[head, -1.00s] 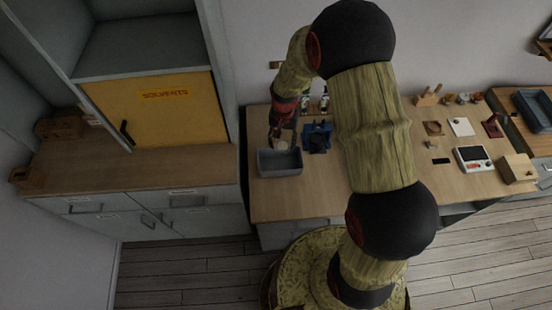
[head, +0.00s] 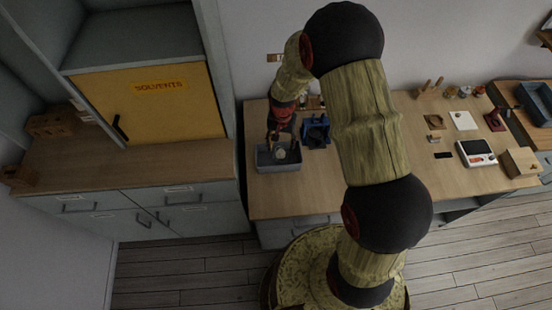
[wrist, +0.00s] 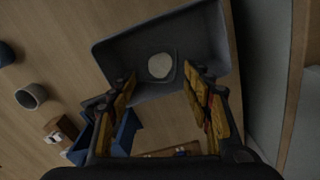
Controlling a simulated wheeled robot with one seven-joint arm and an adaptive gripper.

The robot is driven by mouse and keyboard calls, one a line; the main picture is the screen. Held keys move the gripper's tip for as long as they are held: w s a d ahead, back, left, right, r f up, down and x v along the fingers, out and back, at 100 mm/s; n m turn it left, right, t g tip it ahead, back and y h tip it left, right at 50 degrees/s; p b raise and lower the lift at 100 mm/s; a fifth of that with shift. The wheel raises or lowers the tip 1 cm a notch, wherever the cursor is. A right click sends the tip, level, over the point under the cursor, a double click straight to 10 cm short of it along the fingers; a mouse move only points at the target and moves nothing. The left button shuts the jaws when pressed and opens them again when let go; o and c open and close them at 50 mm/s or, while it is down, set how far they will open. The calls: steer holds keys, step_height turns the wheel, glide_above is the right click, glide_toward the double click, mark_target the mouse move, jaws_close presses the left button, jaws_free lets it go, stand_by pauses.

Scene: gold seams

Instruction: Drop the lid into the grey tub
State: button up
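The grey tub (head: 265,166) stands on the long wooden bench, near its left end. It fills the upper middle of the wrist view (wrist: 115,55). The lid, a small pale disc (wrist: 160,66), shows against the inside of the tub; in the head view the lid (head: 281,155) is within the tub's outline. My gripper (head: 279,138) is over the tub. In the wrist view my gripper (wrist: 160,80) has its fingers spread, with a visible gap on each side of the lid. I cannot tell whether the lid fully rests on the tub floor.
A blue holder (head: 316,133) stands just right of the tub. A round cup (wrist: 32,96) shows left in the wrist view. A scale (head: 476,153) and wooden block (head: 521,162) lie far right. A tall cabinet (head: 150,100) stands left. The bench front is clear.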

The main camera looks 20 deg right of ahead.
steer(key=o, duration=0.3)
steer(key=shift+o, duration=0.2)
step_height(320, 180, up, 12)
stand_by(0.6)
stand_by(0.4)
steer(key=s+r+n+t+b, duration=0.2)
steer(key=s+r+n+b, duration=0.1)
steer(key=s+r, duration=0.6)
steer(key=s+r+n+t+b, duration=0.2)
steer(key=s+r, duration=0.7)
steer(key=s, duration=0.5)
steer(key=shift+s+r+n+t+b, duration=0.3)
steer(key=shift+s+n+t+b, duration=0.1)
steer(key=shift+t+b, duration=0.5)
